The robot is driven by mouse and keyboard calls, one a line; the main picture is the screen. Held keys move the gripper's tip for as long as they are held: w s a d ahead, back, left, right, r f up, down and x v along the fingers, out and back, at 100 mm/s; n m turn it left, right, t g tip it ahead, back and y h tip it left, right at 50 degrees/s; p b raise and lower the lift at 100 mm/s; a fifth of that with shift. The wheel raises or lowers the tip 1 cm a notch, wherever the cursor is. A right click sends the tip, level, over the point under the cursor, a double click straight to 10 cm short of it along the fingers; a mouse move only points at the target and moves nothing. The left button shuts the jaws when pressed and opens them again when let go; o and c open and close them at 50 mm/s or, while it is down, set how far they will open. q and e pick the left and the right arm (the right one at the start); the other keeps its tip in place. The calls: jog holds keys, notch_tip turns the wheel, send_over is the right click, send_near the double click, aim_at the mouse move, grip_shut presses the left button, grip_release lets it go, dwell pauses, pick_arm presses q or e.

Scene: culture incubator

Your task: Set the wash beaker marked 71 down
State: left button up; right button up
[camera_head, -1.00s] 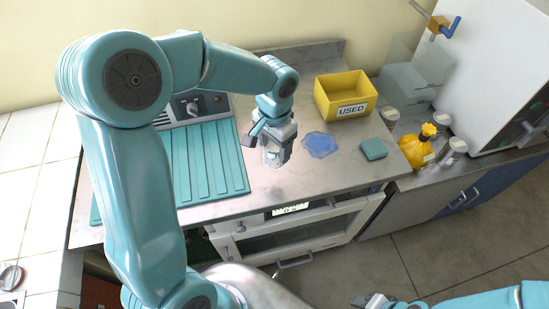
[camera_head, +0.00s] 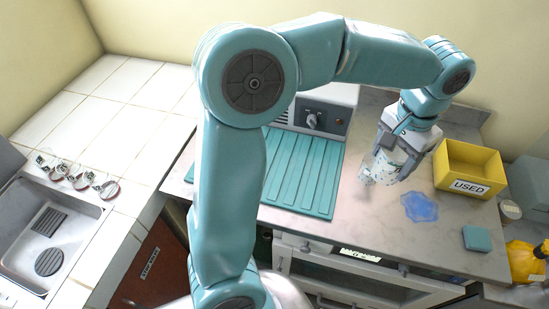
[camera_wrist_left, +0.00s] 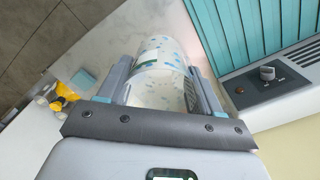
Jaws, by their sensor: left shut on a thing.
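The wash beaker, a clear vessel with blue specks, is in my left gripper (camera_head: 398,152), to the left of the yellow box in the head view. The beaker (camera_head: 381,168) hangs over the grey worktop (camera_head: 350,222), and I cannot tell whether its base touches it. In the left wrist view the beaker (camera_wrist_left: 158,80) lies between the two fingers (camera_wrist_left: 160,82), which are shut on its sides. A pale label band shows on it, but no number can be read. My right gripper is out of view.
A yellow box (camera_head: 456,185) marked USED stands right of the beaker. A blue patch (camera_head: 420,206) and a teal block (camera_head: 477,238) lie in front. A teal ribbed mat (camera_head: 305,170) and a grey unit with a knob (camera_head: 325,115) are left. A sink (camera_head: 50,245) is far left.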

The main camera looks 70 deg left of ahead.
pick_arm(q)
jog(key=n, duration=0.1)
jog(key=a+n, duration=0.1)
jog(key=s+a+r+n, duration=0.1)
jog(key=n, duration=0.1)
jog(key=shift+a, duration=0.25)
jog(key=s+a+n+b, duration=0.1)
jog(key=s+a+n, duration=0.5)
jog(key=a, duration=0.3)
jog(key=s+a+n+b, duration=0.2)
jog(key=s+a+n, duration=0.4)
jog(key=a, duration=0.4)
jog(key=shift+m, duration=0.4)
jog(key=f, duration=1.2)
jog(key=s+f, duration=0.1)
jog(key=f, duration=0.5)
jog(key=shift+d+f, duration=0.15)
jog(key=shift+f, duration=0.25)
jog(key=shift+w+f, duration=0.15)
jog(key=shift+f, duration=0.2)
